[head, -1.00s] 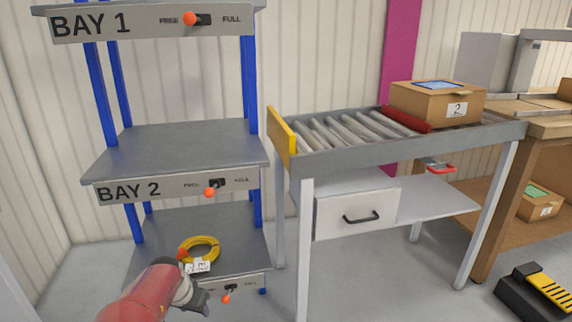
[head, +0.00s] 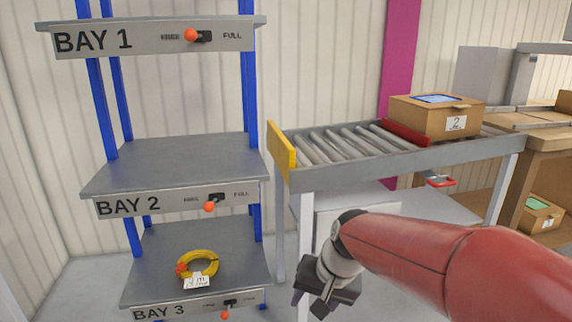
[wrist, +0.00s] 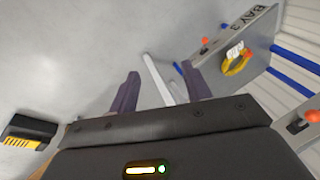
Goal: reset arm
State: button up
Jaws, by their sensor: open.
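My red arm reaches in from the lower right of the head view. My gripper (head: 325,298) hangs low in front of the roller table, to the right of the bay shelves. In the wrist view my gripper (wrist: 155,92) shows two dark fingers spread apart with nothing between them. The floor and a pale table leg show beyond the fingers.
A yellow cable reel (head: 199,265) with a white tag lies on the Bay 3 shelf (head: 160,284); it also shows in the wrist view (wrist: 236,66). The Bay 2 shelf (head: 175,162) is bare. A roller table (head: 400,160) holds a cardboard box (head: 430,120). A black-and-yellow object (wrist: 28,132) stands on the floor.

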jog(key=s+d+r+n+t+h, duration=0.1)
jog(key=s+d, duration=0.4)
jog(key=s, duration=0.2)
jog(key=s+d+r+n+t+h, duration=0.1)
jog(key=s+d+r+t+h, duration=0.1)
jog(key=s+d, duration=0.3)
jog(key=s, duration=0.3)
jog(key=shift+r, duration=0.3)
jog(key=shift+w, duration=0.1)
jog(key=shift+c, duration=0.5)
